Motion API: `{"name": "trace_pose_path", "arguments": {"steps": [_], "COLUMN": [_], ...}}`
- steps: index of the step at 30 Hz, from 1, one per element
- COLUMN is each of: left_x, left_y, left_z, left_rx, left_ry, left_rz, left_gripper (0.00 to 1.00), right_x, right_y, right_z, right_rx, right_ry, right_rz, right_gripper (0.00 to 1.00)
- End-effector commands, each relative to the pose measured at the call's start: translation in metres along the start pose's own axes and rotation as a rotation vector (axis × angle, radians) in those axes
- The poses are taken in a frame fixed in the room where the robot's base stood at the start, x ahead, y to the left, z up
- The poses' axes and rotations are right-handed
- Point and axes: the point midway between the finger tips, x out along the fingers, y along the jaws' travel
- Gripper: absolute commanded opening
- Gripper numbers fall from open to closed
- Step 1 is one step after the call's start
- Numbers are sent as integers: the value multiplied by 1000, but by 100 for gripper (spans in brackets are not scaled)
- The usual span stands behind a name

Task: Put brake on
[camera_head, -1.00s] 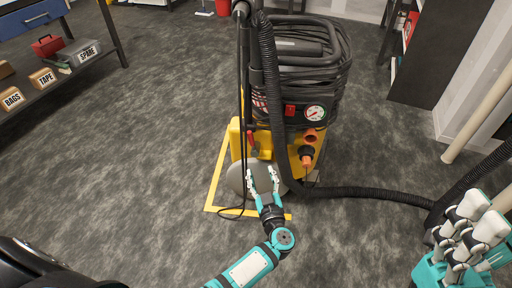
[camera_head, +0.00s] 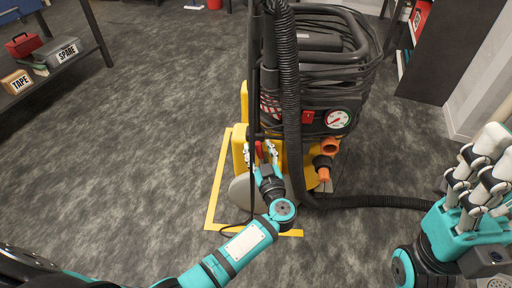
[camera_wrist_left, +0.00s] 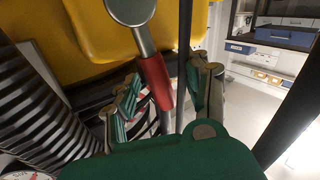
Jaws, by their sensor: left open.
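The brake looks to be a lever with a red grip (camera_head: 259,148) and a grey metal end on the front of the yellow machine (camera_head: 243,100). In the left wrist view the red grip (camera_wrist_left: 156,82) lies between my left fingers, with the metal end against the yellow body. My left gripper (camera_head: 261,154) is open around the lever; it also shows in the left wrist view (camera_wrist_left: 166,92). Contact cannot be told. My right gripper (camera_head: 484,165) is raised at the right, away from the machine; its jaw state is unclear.
A black ribbed hose (camera_head: 292,110) hangs just right of the lever and runs right along the floor. A thin dark cable hangs close by. Yellow floor tape (camera_head: 216,190) borders the machine. A shelf (camera_head: 90,40) with boxes stands at the left; open floor lies between.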

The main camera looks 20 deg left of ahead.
Motion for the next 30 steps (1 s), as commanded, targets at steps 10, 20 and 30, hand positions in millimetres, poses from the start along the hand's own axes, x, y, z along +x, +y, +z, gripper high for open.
{"name": "trace_pose_path", "arguments": {"steps": [10,20,30], "left_x": [0,0,0], "left_y": [0,0,0], "left_z": [0,0,0], "left_rx": [0,0,0], "left_ry": [0,0,-1], "left_rz": [0,0,0], "left_gripper": [37,0,0], "right_x": [1,0,1], "right_y": [0,0,0], "right_z": [0,0,0], "right_rx": [0,0,0], "right_ry": [1,1,1], "right_rz": [-1,0,0], "right_gripper": [49,49,49]}}
